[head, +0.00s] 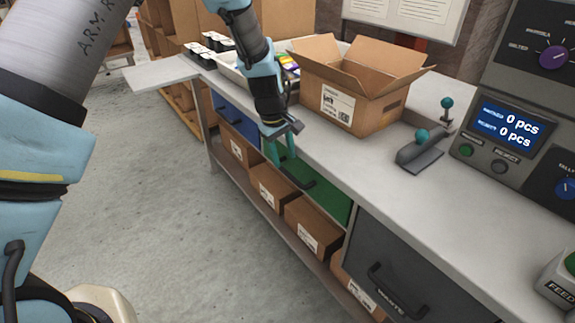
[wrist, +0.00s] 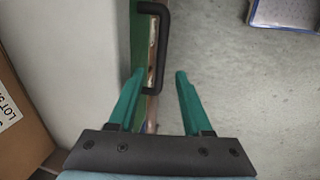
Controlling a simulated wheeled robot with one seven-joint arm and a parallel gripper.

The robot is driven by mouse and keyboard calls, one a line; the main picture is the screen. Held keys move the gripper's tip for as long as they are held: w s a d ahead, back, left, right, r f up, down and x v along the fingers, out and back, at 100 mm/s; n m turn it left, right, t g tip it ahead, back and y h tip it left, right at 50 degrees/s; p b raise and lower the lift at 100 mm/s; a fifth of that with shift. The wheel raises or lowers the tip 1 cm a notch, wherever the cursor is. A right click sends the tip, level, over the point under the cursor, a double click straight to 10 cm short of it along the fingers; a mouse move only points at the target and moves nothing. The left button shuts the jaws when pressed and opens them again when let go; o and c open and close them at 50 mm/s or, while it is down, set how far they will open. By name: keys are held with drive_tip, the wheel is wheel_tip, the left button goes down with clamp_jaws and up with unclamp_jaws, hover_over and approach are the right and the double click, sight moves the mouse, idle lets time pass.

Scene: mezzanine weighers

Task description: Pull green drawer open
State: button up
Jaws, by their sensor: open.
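The green drawer (head: 330,205) is in the workbench's front, below the top, between a blue drawer and a dark grey drawer. It looks closed. Its black bar handle (head: 297,183) is on its front face. The handle also shows in the wrist view (wrist: 163,45), running up from the fingertips. My gripper (head: 281,155) is open, with teal fingers pointing down just in front of the green drawer's left part. In the wrist view my gripper (wrist: 163,74) has the handle's near end between its fingertips, closer to the left finger. I cannot tell whether they touch.
An open cardboard box (head: 350,90) stands on the workbench top (head: 300,125). The blue drawer (head: 237,122) is to the left, the dark grey drawer (head: 410,265) to the right. Cardboard boxes (head: 270,187) sit on the shelf below. The floor (head: 170,220) in front is clear.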

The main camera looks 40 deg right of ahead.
sight(287, 172)
drive_tip(key=shift+d+f+p, duration=0.15)
drive_tip(key=shift+f, duration=0.75)
drive_tip(key=shift+d+f+p, duration=0.2)
drive_tip(key=shift+f, duration=0.75)
drive_tip(key=shift+d+f+p, duration=0.15)
drive_tip(key=shift+f, duration=0.75)
clamp_jaws()
